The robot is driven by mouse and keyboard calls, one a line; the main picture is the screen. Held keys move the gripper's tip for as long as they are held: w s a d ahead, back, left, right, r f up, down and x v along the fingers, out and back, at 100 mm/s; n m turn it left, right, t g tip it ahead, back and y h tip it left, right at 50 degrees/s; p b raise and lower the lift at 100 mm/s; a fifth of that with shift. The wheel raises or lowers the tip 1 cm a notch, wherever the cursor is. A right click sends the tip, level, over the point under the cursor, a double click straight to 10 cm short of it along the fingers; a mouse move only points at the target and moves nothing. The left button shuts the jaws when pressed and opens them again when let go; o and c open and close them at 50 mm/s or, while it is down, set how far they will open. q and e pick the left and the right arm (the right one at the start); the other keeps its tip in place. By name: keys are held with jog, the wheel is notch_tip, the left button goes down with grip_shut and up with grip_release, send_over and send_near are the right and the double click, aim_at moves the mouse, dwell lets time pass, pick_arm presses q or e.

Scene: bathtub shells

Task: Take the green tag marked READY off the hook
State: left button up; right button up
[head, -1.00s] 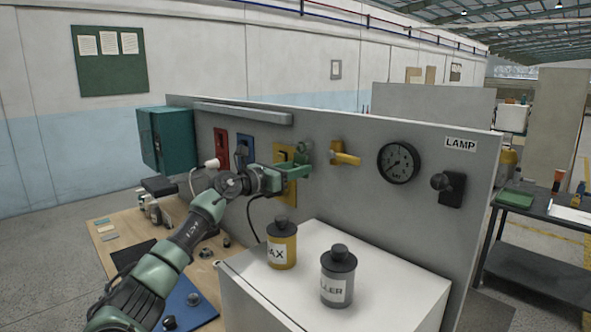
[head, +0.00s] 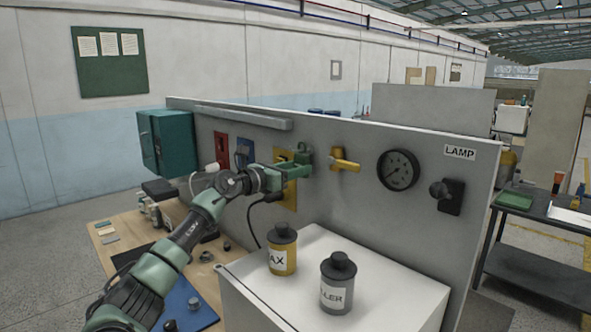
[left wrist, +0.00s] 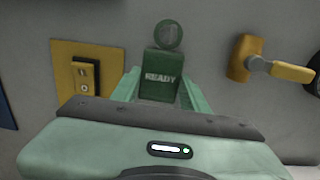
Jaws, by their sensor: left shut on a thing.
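The green tag marked READY (left wrist: 162,76) shows in the left wrist view, upright, with a round ring (left wrist: 168,35) at its top. The tag sits between the two fingers of my left gripper (left wrist: 160,92), which is shut on it. In the head view my left gripper (head: 301,166) is at the grey panel, just left of the yellow lever. The tag's lower part is hidden behind the gripper body. I cannot make out the hook or whether the ring still hangs on it. My right gripper is not in view.
The grey panel (head: 350,210) carries a yellow lever (head: 344,164), a round gauge (head: 398,169) and a black knob (head: 446,194). A yellow switch plate (left wrist: 88,75) is left of the tag. A yellow canister (head: 283,250) and a grey canister (head: 338,282) stand on the white box below.

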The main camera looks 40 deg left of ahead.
pick_arm(q)
jog(key=shift+s+r, duration=0.1)
jog(key=shift+r, duration=0.2)
jog(key=shift+s+a+f+b, duration=0.1)
jog(key=shift+s+a+b, duration=0.1)
jog(key=shift+b, duration=0.1)
jog(key=shift+s+b, duration=0.45)
jog(key=shift+s, duration=0.4)
jog(key=shift+s+b, duration=2.65)
jog(key=shift+b, duration=0.6)
